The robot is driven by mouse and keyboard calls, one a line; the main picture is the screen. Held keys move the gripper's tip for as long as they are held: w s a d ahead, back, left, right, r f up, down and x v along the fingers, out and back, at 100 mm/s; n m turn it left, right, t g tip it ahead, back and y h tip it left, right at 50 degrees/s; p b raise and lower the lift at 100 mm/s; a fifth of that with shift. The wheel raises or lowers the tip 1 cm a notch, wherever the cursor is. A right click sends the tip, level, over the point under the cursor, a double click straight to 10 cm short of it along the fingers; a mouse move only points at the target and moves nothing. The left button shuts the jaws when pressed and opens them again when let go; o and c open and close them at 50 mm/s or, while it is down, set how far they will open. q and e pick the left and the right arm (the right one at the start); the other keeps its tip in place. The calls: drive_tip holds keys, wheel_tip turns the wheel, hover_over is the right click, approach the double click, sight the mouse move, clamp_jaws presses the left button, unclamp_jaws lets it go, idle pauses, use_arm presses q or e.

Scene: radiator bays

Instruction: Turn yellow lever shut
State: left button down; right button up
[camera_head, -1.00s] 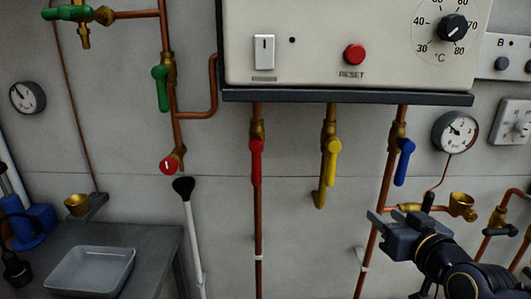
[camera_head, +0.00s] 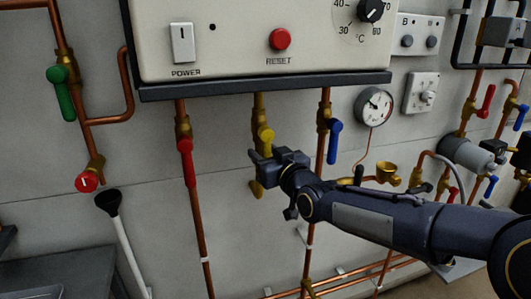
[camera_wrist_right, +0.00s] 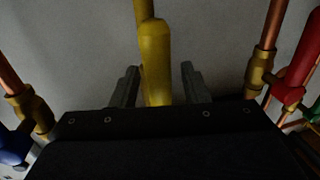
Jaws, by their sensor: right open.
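The yellow lever (camera_head: 265,137) hangs from a brass valve on the pipe under the middle of the white boiler box. My right gripper (camera_head: 262,158) is at the lever and hides most of its lower part in the head view. In the right wrist view the yellow lever (camera_wrist_right: 155,58) stands between the two open fingers of my right gripper (camera_wrist_right: 158,88), with a gap showing at each side. The lever lies roughly in line with its pipe. My left gripper is not in view.
A red lever (camera_head: 187,162) hangs to the left and a blue lever (camera_head: 334,140) to the right, both close by. The boiler's dark bottom edge (camera_head: 265,86) runs just above. A black funnel (camera_head: 109,202) on a white pipe stands at lower left.

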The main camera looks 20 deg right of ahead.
clamp_jaws()
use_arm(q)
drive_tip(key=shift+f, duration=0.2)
